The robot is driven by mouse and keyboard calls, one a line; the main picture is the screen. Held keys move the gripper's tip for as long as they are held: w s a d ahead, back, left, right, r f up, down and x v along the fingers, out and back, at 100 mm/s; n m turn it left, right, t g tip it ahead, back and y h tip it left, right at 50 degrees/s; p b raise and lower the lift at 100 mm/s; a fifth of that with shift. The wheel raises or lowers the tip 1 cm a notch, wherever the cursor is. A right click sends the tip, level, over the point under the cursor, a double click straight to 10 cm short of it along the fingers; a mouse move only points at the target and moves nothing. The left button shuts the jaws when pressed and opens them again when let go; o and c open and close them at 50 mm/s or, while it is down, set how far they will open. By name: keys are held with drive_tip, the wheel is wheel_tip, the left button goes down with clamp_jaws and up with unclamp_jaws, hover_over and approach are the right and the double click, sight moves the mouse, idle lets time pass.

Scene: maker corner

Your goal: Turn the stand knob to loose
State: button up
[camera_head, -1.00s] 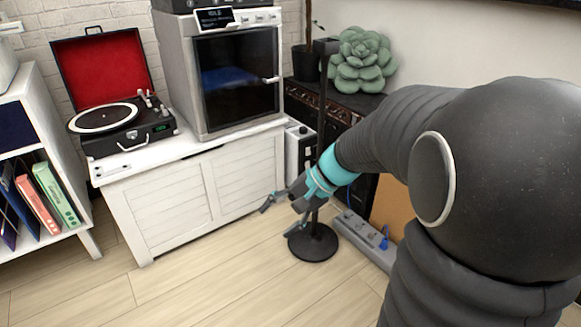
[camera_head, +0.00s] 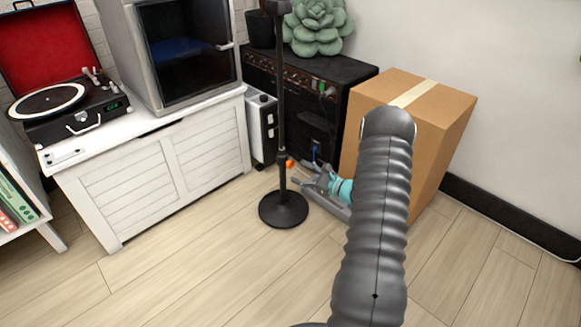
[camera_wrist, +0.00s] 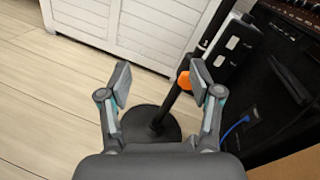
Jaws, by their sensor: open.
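The stand is a thin black pole (camera_head: 282,110) on a round black base (camera_head: 283,209), upright on the floor. Its small orange knob (camera_head: 290,163) sticks out from the pole's lower part, and it also shows in the wrist view (camera_wrist: 184,80). My gripper (camera_head: 300,171) is to the right of the pole, with its fingertips close to the knob. In the wrist view my gripper (camera_wrist: 160,82) is open, and the knob lies between the fingers, nearer the right finger. I cannot tell whether that finger touches it.
A black amplifier (camera_head: 345,95) and a cardboard box (camera_head: 425,110) stand behind and right of my arm. A white heater-like unit (camera_head: 262,125) and white cabinet (camera_head: 160,185) are on the left. A blue-plugged cable (camera_wrist: 235,128) runs close to my gripper. The front floor is clear.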

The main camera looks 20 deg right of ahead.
sight(292, 166)
drive_tip(key=d+f+m+t+h, duration=0.2)
drive_tip(key=d+f+m+h, duration=0.15)
drive_tip(key=d+f, duration=0.3)
drive_tip(key=shift+y, duration=0.25)
drive_tip(key=x, duration=1.3)
drive_tip(key=shift+a, duration=0.35)
drive_tip(key=c, duration=1.2)
